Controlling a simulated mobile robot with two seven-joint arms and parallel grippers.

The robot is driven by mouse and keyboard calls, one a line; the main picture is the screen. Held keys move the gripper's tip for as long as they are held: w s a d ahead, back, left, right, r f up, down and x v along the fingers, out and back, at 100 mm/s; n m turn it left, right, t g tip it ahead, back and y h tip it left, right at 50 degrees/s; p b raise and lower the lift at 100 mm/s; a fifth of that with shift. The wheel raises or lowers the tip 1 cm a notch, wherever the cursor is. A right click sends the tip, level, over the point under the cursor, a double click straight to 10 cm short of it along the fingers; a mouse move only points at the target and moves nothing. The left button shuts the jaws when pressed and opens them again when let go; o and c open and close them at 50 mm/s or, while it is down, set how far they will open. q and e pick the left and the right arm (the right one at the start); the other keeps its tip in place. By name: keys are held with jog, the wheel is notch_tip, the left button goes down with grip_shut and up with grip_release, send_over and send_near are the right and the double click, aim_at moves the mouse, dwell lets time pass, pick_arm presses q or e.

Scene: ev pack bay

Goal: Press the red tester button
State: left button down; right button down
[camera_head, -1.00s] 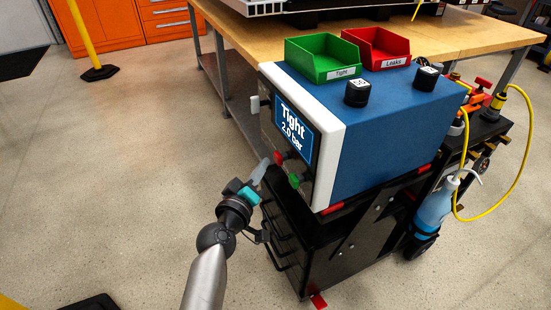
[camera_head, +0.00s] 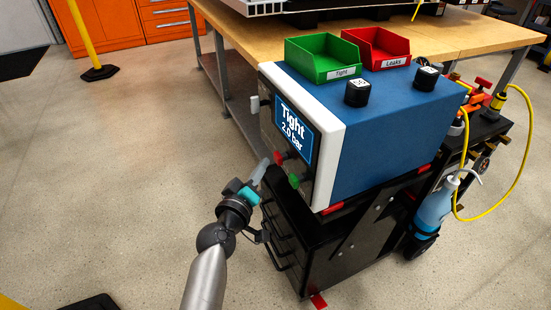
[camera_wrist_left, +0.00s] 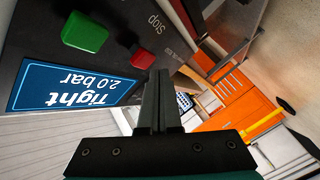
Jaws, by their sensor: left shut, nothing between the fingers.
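The tester (camera_head: 390,130) is a blue box with a white front edge, standing on a black drawer cart. Its screen (camera_head: 293,128) reads "Tight 2.0 bar". The red button (camera_head: 281,158) sits below the screen, with the green button (camera_head: 294,180) to its right and lower. My left gripper (camera_head: 263,166) is shut and empty, just left of the red button, with a small gap showing. In the left wrist view the shut fingertips (camera_wrist_left: 160,74) overlap the edge of the red button (camera_wrist_left: 142,58), beside the word "stop". The green button (camera_wrist_left: 85,33) is clear. My right gripper is out of view.
The black cart (camera_head: 325,255) is below. A wooden workbench (camera_head: 470,32) stands behind.

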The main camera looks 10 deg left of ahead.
aim_at(276, 160)
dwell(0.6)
pick_arm(q)
jog(key=shift+w+d, duration=0.25)
jog(key=shift+d, duration=0.1)
jog(key=shift+w+d, duration=0.35)
jog(key=shift+d, duration=0.15)
dwell(0.7)
jog(key=shift+w+d+r, duration=0.15)
jog(key=shift+w+d, duration=0.25)
jog(key=shift+d, duration=0.2)
dwell(0.4)
jog(key=shift+a, duration=0.1)
jog(key=shift+s+a+r+p, duration=0.1)
jog(key=shift+s+a+p, duration=0.4)
jog(key=shift+s+a, duration=0.5)
jog(key=shift+w+a, duration=0.1)
jog(key=shift+a, duration=0.05)
